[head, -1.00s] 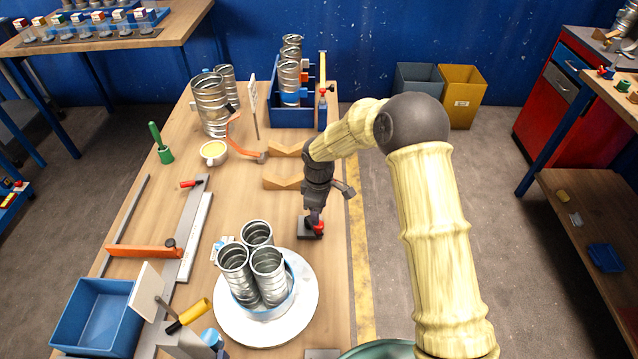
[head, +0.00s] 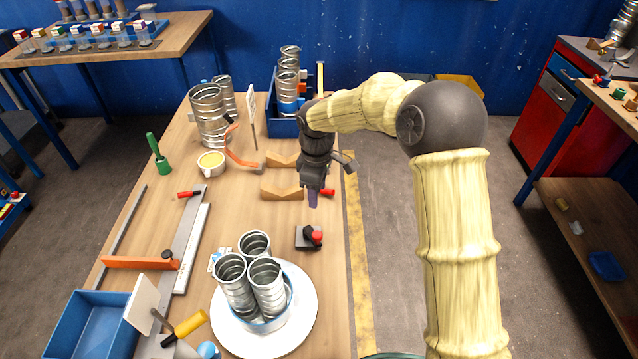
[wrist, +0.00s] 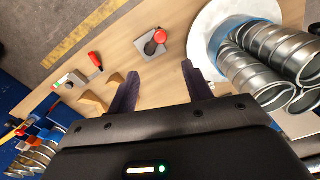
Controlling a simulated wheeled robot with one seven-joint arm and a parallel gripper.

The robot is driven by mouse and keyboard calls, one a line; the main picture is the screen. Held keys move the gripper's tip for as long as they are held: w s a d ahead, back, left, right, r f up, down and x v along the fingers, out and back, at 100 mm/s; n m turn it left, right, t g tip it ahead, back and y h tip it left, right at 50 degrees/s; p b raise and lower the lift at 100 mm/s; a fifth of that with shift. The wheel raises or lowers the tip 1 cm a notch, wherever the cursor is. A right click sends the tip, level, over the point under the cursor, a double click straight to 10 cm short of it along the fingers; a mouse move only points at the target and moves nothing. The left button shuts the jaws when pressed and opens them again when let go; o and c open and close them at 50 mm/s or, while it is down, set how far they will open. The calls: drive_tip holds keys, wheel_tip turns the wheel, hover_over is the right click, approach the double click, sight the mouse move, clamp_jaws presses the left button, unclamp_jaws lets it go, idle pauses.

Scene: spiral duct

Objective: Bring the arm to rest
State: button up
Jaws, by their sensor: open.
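My gripper (head: 313,198) hangs above the right side of the wooden workbench (head: 235,215), fingers pointing down. In the wrist view my gripper (wrist: 160,88) has its two dark fingers spread apart with nothing between them. A small dark block with a red knob (head: 311,237) stands on the bench below and nearer than the fingers; it also shows in the wrist view, where the red knob (wrist: 160,36) lies beyond the fingertips, apart from them.
A white turntable (head: 240,342) bearing several metal duct pieces (head: 266,285) stands at the front. Wooden V-blocks (head: 283,189) lie close to my gripper. Taller ducts (head: 208,117) and a blue crate (head: 283,127) stand at the back.

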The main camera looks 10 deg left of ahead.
drive_tip(key=s+d+r+m+t+p, duration=0.1)
drive_tip(key=s+d+r+m, duration=0.1)
drive_tip(key=s+d+m, duration=0.3)
drive_tip(key=s+d+r+m+p, duration=0.1)
drive_tip(key=s+d+m, duration=0.5)
drive_tip(key=d, duration=0.7)
drive_tip(key=s+d+r+m+t+p, duration=0.1)
drive_tip(key=s+d+r+m, duration=0.2)
drive_tip(key=s+d+m, duration=0.3)
drive_tip(key=s+d, duration=0.1)
drive_tip(key=d, duration=0.3)
drive_tip(key=shift+r+t, duration=0.3)
drive_tip(key=shift+r, duration=0.05)
drive_tip(key=c, duration=0.3)
drive_tip(key=shift+w, duration=0.1)
